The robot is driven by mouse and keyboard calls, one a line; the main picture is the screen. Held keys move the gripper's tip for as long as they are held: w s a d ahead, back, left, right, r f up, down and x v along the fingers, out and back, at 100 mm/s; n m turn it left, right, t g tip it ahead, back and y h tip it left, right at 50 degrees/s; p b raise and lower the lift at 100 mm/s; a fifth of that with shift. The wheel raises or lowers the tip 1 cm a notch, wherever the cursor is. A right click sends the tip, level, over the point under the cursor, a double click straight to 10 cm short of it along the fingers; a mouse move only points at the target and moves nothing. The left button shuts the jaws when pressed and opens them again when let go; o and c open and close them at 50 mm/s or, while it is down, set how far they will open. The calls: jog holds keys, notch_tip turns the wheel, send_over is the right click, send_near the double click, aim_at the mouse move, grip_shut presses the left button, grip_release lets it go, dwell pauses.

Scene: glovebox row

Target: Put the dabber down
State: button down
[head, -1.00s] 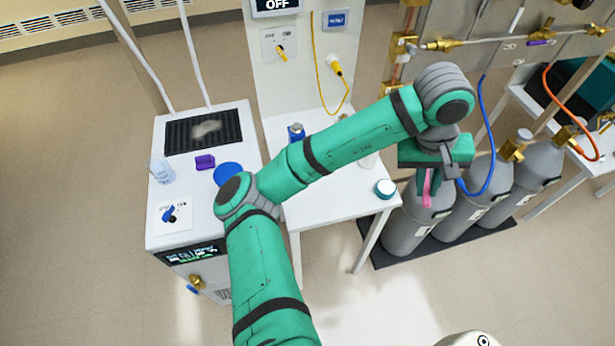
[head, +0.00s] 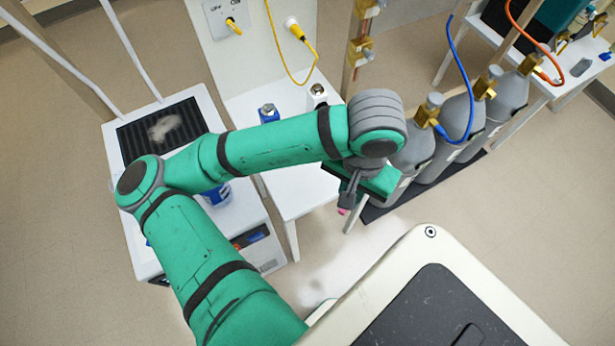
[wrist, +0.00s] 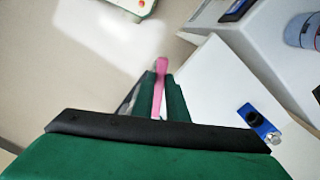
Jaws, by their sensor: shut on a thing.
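My gripper (head: 352,190) is at the right end of the green arm, pointing down near the front right of the white table (head: 298,192). It is shut on a thin pink stick, which I take as the dabber; its pink end (head: 341,211) shows below the fingers in the head view. In the wrist view the pink dabber (wrist: 159,92) stands out beyond the fingers (wrist: 160,82), with pale floor behind its tip. The table (wrist: 205,85) lies just to the right there.
The white cabinet (head: 115,175) with a dark ribbed mat (head: 140,135) is at left. Grey gas cylinders (head: 460,117) with hoses stand at right. Floor in front is clear.

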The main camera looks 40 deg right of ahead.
jog(key=w+a+f, duration=0.1)
jog(key=w+f, duration=0.3)
jog(key=w, duration=0.4)
send_over(304, 188)
jog(key=s, duration=0.1)
notch_tip(304, 188, down, 4)
jog(key=shift+s+d+f, duration=0.1)
jog(key=shift+f, duration=0.1)
jog(key=shift+w+f, duration=0.5)
jog(key=shift+f, duration=0.1)
jog(key=shift+w+f, duration=0.1)
jog(key=shift+f, duration=1.3)
jog(key=c, duration=1.7)
grip_release()
jog(key=shift+c, duration=0.2)
jog(key=shift+f, duration=0.2)
notch_tip(304, 188, up, 11)
